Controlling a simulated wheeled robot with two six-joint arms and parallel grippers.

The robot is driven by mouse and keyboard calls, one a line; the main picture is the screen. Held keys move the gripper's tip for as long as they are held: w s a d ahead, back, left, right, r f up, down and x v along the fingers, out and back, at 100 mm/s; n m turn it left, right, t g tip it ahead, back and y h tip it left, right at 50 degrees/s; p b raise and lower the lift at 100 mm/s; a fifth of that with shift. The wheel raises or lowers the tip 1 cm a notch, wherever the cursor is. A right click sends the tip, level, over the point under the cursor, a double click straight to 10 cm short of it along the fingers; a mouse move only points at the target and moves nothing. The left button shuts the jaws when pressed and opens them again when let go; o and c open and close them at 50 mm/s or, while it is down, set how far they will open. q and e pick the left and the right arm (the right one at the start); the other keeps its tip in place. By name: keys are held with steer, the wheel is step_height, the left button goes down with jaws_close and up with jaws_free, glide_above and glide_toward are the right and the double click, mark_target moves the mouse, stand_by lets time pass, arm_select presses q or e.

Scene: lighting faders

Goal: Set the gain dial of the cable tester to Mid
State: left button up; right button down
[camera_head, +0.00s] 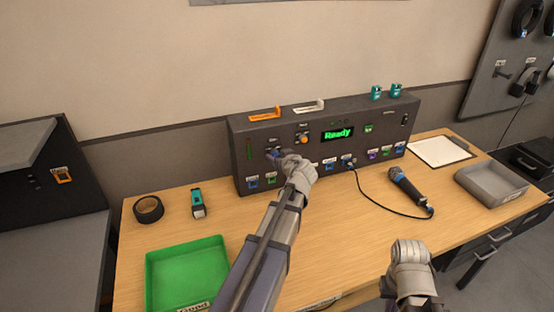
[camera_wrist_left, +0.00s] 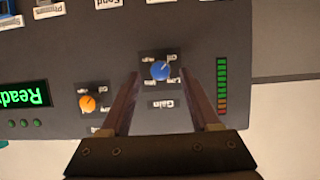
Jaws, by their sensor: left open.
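The cable tester (camera_head: 290,172) is a dark panel box at the back of the table, its display lit green with "Ready". Its gain dial (camera_wrist_left: 159,70) is a blue knob above the upside-down "Gain" label in the left wrist view. Small position labels surround it; its pointer is too small to read surely. My right gripper (camera_head: 410,250) is over the table's front right, apart from the tester.
An orange dial (camera_wrist_left: 87,102) sits beside the gain dial, outside the fingers. A level bar (camera_wrist_left: 222,88) is on the other side. A microphone (camera_head: 408,187) with a cable lies on the table, with a green tray (camera_head: 187,258), tape roll (camera_head: 148,209) and grey tray (camera_head: 491,184).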

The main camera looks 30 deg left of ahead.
arm_select(q)
steer(key=shift+x, duration=0.8)
steer(key=shift+c, duration=0.3)
jaws_close()
